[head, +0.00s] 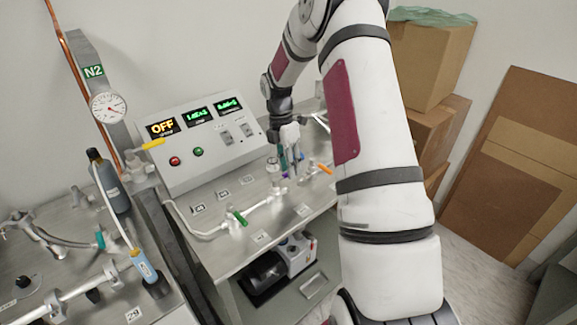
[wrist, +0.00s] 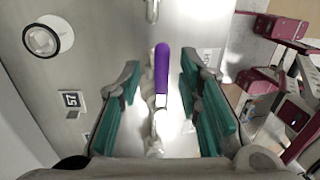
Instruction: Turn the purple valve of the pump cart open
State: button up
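The purple valve handle (wrist: 161,68) shows in the wrist view, upright in the picture on a pale metal pipe. My gripper (wrist: 160,95) is open, with its teal-padded fingers on either side of the handle and gaps between. I cannot tell the exact depth between the fingertips and the handle. In the head view my gripper (head: 291,160) points down over the pump cart (head: 222,242), and the purple handle there is mostly hidden behind it.
A green-handled valve (head: 239,218) and an orange handle (head: 326,169) sit on the cart's pipework. A control panel reading OFF (head: 162,128) stands behind. A side bench (head: 60,262) with tubing stands left; cardboard boxes (head: 432,60) stand right.

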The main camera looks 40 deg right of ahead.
jog(key=shift+r, duration=0.1)
notch_tip(320, 180, up, 12)
jog(key=w, duration=0.2)
jog(key=shift+w+f, duration=0.15)
jog(key=shift+f, duration=0.05)
jog(key=shift+a, duration=0.1)
dwell(0.5)
jog(key=s+a+r+m+t+h, duration=0.1)
jog(key=s+a+r+m+t, duration=0.2)
jog(key=s+a+r+m, duration=0.85)
jog(key=s+a+r+m+t, duration=0.1)
jog(key=s+a+m+t, duration=0.1)
jog(key=s+a, duration=0.4)
jog(key=s+a+r+m+t+y, duration=0.1)
jog(key=s+a+m, duration=0.4)
jog(key=s, duration=0.5)
jog(key=shift+a+r+t, duration=0.35)
jog(key=shift+r+t, duration=0.1)
jog(key=shift+t, duration=0.45)
